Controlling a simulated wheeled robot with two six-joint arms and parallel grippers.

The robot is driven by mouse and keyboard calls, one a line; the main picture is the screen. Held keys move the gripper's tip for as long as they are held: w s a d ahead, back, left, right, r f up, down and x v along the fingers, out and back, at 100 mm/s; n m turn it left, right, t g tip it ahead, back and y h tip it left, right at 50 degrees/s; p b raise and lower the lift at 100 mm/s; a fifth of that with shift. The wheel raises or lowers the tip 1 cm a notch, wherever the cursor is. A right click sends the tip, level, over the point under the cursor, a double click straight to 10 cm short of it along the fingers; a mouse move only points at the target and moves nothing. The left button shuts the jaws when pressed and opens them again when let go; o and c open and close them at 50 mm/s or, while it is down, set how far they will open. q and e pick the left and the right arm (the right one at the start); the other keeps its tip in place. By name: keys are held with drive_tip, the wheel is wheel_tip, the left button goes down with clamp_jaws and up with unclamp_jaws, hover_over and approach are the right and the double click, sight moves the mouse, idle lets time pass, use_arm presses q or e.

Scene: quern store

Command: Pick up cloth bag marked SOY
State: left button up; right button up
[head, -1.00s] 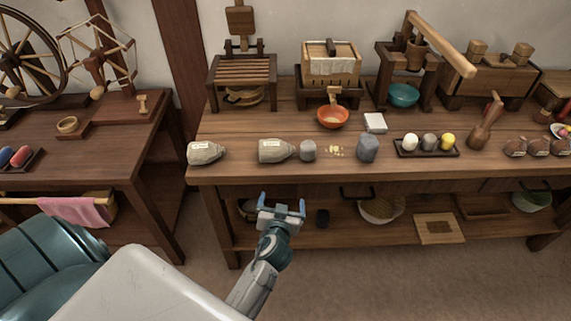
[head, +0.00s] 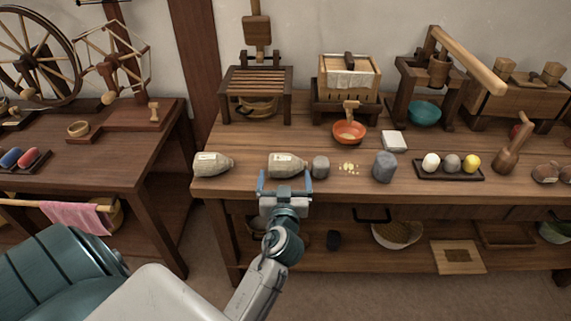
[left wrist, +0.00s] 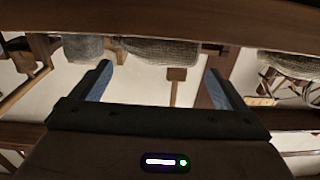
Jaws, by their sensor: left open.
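Two grey-beige cloth bags with pale labels lie on their sides near the front edge of the long table. One bag (head: 213,164) is at the table's left end; the other bag (head: 287,165) is farther right. The label writing is too small to read, so I cannot tell which is SOY. My left gripper (head: 285,184) is open and empty at the table's front edge, just in front of the right-hand bag. In the left wrist view, its blue fingers (left wrist: 158,82) are apart, with a bag (left wrist: 160,50) beyond them. My right gripper is not in view.
A small grey stone-like lump (head: 320,167) stands close right of the right-hand bag, and a larger grey lump (head: 384,166) farther right. An orange bowl (head: 349,133) is behind. The tabletop (head: 245,168) between the two bags is clear.

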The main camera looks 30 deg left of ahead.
sight(286, 160)
use_arm(q)
drive_tip(key=shift+r+x, duration=0.25)
drive_tip(key=shift+x, duration=1)
drive_tip(key=shift+w+a+f+p, duration=0.15)
drive_tip(key=shift+w+a+p, duration=0.15)
drive_tip(key=shift+w, duration=0.25)
drive_tip(key=shift+r+p+x, duration=0.2)
drive_tip(key=shift+p+x, duration=0.2)
drive_tip(key=shift+x, duration=1.85)
drive_tip(key=shift+w+a+f, duration=0.1)
drive_tip(key=shift+w+f, duration=0.1)
drive_tip(key=c, duration=1.2)
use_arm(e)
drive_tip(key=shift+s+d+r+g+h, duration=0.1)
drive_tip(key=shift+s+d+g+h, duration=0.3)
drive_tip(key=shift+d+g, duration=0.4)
